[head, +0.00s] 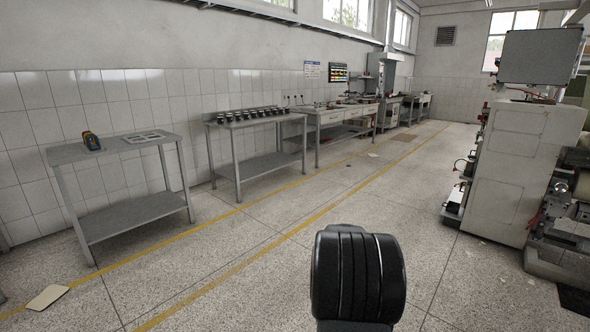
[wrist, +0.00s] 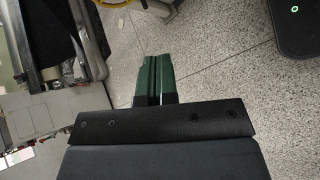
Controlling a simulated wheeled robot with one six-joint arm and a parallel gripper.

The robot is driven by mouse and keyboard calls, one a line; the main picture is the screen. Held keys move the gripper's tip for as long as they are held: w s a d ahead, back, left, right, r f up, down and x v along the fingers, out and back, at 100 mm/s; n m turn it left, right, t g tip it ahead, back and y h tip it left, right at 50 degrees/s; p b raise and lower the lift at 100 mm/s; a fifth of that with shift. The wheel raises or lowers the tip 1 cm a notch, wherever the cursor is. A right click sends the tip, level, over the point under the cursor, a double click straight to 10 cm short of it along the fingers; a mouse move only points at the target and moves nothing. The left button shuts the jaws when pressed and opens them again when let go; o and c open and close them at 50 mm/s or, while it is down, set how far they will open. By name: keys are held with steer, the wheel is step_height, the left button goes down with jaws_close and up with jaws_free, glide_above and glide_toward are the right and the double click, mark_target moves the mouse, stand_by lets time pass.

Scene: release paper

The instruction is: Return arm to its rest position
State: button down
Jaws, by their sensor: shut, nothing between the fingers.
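My gripper (wrist: 151,75) shows in the wrist view with its two green fingers side by side, shut and with nothing between them. It points out over the speckled floor (wrist: 210,75). In the head view, a black ribbed part of my own arm (head: 358,276) stands at the lower middle, and the gripper itself does not show there.
A second table (head: 255,121) holds several dark items. A large machine (head: 515,160) stands at the right. The floor aisle (head: 400,190) between is mostly clear. A flat panel (head: 47,297) lies lower left.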

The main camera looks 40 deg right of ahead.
steer(key=w+a+r+n+t+p, duration=0.1)
steer(key=w+a+r+t+p, duration=0.4)
steer(key=a, duration=0.3)
steer(key=w+a+r+n+t+p, duration=0.1)
steer(key=w+a+r+t+p, duration=0.2)
steer(key=a+r, duration=0.5)
steer(key=w+a+r+n+t+y+p, duration=0.1)
steer(key=a+r+p, duration=0.3)
steer(key=a, duration=0.4)
steer(key=w+a+r+n+t+y+p, duration=0.1)
steer(key=a+r+t+y+p, duration=0.2)
steer(key=a, duration=0.6)
step_height(320, 180, up, 2)
steer(key=shift+w+a+r+n+t+p, duration=0.2)
steer(key=shift+n+t+p, duration=0.25)
steer(key=shift+t, duration=0.25)
steer(key=shift+d, duration=0.1)
